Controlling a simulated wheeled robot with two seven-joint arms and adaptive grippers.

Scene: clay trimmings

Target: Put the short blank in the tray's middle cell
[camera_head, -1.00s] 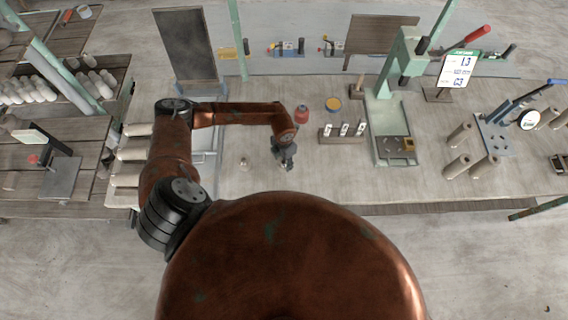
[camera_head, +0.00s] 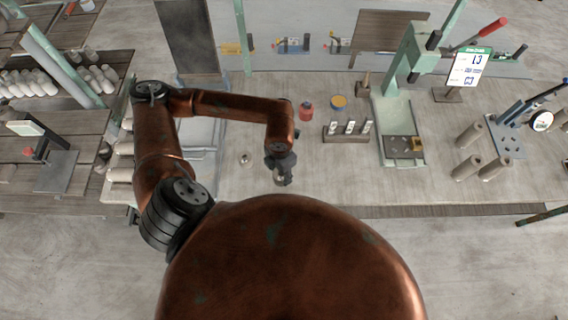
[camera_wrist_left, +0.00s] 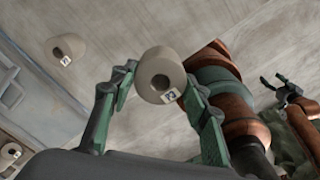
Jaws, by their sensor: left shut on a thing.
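My left gripper (camera_wrist_left: 157,92) is shut on a short, pale clay blank (camera_wrist_left: 153,66) with a round hole and a small numbered tag. In the head view the left gripper (camera_head: 282,178) hangs over the front part of the bench, and the blank in it is hardly visible. The grey tray (camera_head: 211,140) lies to its left, partly behind my left arm; its cells cannot be made out. What looks like its edge shows in the left wrist view (camera_wrist_left: 28,75). My right gripper (camera_wrist_left: 284,90) shows at the right of the left wrist view, fingers apart and empty.
Another tagged blank (camera_wrist_left: 67,47) stands on the bench (camera_head: 310,180) between tray and left gripper. A green press (camera_head: 400,125) is farther right.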

